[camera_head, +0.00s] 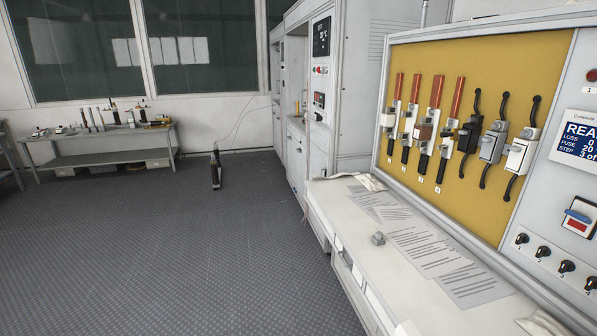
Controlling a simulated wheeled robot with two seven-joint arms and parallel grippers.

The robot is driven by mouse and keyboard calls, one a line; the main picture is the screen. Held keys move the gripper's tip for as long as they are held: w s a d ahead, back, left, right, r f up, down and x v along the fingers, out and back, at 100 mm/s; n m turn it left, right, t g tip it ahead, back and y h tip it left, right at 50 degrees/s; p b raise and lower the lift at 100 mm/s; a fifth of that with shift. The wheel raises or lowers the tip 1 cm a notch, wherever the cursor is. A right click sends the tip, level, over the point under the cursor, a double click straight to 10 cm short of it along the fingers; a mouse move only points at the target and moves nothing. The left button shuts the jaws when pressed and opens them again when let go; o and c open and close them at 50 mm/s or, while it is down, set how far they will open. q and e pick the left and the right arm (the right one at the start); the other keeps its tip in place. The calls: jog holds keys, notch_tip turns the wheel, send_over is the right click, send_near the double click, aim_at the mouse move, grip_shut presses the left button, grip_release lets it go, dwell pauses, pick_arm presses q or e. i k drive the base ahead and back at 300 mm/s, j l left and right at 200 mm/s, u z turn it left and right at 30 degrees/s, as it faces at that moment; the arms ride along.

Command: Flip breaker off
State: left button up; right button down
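A breaker-like switch (579,221) with a blue lever and a red patch below it sits on the light panel at the right edge of the head view. Its lever sits above the red patch; I cannot tell its on or off setting for sure. Several fuse holders (424,131) with red and black leads are mounted on the yellow board (480,60), left of the switch. A screen (578,140) above the switch is cut off and begins with "REA". Neither of my grippers shows in this view.
Black knobs (543,252) line the panel below the switch. Tall cabinets (335,80) stand further back. The floor (150,255) at left is mostly clear.

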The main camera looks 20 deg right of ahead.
aim_at(588, 221)
jog(key=i+j+z, duration=0.1)
jog(key=i+z, duration=0.35)
jog(key=i+j+z, duration=0.2)
jog(key=z, duration=0.25)
jog(key=i+j+z, duration=0.3)
jog(key=z, duration=0.15)
jog(key=i+j+z, duration=0.25)
jog(key=j+z, duration=0.2)
